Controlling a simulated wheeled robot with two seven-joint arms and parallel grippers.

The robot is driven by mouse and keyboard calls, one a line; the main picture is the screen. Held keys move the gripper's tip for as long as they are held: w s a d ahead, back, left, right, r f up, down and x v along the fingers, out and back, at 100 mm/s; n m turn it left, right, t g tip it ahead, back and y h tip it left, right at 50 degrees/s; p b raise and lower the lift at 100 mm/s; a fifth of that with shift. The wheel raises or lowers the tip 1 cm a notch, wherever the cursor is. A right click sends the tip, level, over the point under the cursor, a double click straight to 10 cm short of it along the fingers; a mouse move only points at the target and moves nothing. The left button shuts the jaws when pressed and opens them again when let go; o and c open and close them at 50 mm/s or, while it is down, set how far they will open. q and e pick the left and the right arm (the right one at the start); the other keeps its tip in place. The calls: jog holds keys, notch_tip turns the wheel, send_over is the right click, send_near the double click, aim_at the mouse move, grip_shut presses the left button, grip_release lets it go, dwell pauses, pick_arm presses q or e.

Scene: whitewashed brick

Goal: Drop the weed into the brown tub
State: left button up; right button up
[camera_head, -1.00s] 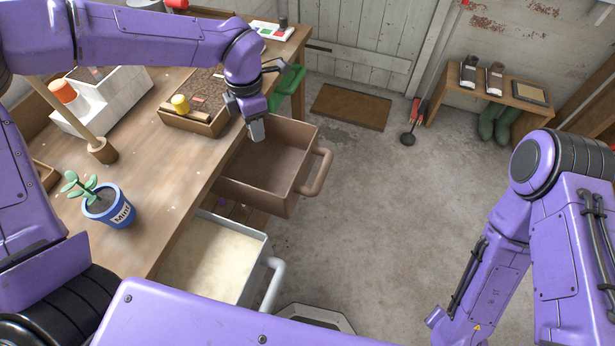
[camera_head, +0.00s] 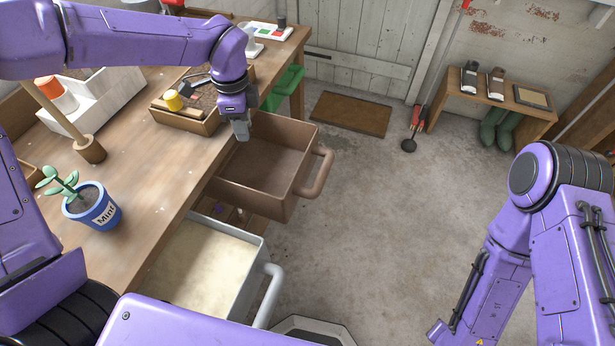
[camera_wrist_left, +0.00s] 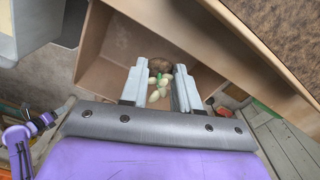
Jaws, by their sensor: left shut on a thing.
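My left gripper (camera_head: 241,134) points down at the back left of the brown tub (camera_head: 292,205), near the bench edge. In the left wrist view the gripper (camera_wrist_left: 159,90) is shut on the weed (camera_wrist_left: 155,95), which shows pale leaves, a bit of green and a brown clump beyond them. The weed does not show clearly in the head view. The brown tub (camera_wrist_left: 95,32) lies behind the weed in the wrist view, its inside looking empty. The tub is open-topped, with a handle on its right. My right arm shows at the right, but its gripper is out of frame.
A grey tub (camera_head: 262,262) with pale contents stands nearer than the brown one. On the bench (camera_head: 165,175) are a blue mint pot (camera_head: 95,210), a soil tray (camera_head: 190,122) and a white caddy (camera_head: 110,95).

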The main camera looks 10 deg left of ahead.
pick_arm(q)
notch_tip(320, 180, down, 6)
jog(key=b, duration=0.3)
jog(key=shift+r, duration=0.25)
jog(key=o, duration=1.1)
jog(key=shift+r, duration=0.1)
notch_tip(320, 180, up, 10)
jog(key=shift+r+b, duration=0.25)
jog(key=shift+b, duration=0.2)
